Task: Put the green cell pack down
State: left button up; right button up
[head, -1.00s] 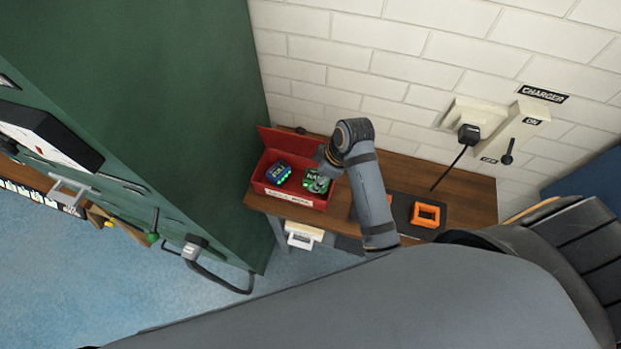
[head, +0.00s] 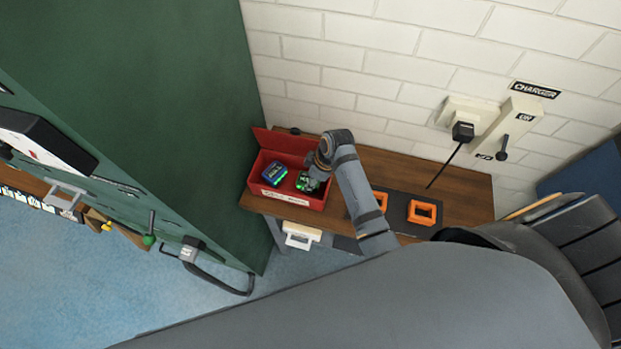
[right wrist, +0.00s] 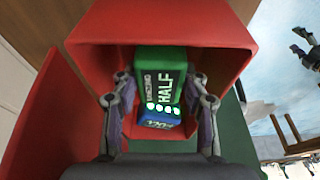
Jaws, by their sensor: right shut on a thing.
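The green cell pack (head: 306,184), marked HALF, is inside the red open box (head: 318,203) on the wooden bench. In the right wrist view, the green pack (right wrist: 160,72) sits between the two fingers of my right gripper (right wrist: 160,84), which is shut on it. In the head view, my right gripper (head: 318,175) reaches down into the right part of the box and partly hides the pack. A blue cell pack (head: 274,173) lies in the left part of the box, close beside the green one. I cannot tell whether the green pack touches the box floor. My left gripper is not in view.
Orange square frames (head: 422,212) sit on a dark mat right of the box. A charger with a black plug and cable (head: 462,133) is on the white brick wall. A green cabinet (head: 150,110) stands close left of the bench (head: 470,190).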

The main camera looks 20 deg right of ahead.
jog(key=shift+f, duration=0.15)
jog(key=o, duration=1)
jog(key=shift+r, duration=0.3)
jog(key=r, duration=0.1)
jog(key=s+d+r+b, duration=0.1)
jog(key=d+r+b, duration=0.1)
jog(key=r, duration=0.1)
jog(key=shift+s, duration=0.15)
jog(key=s+d+b, duration=0.3)
jog(key=s+d, duration=0.3)
jog(key=d, duration=0.3)
jog(key=shift+s+r, duration=0.15)
jog(key=shift+r, duration=0.1)
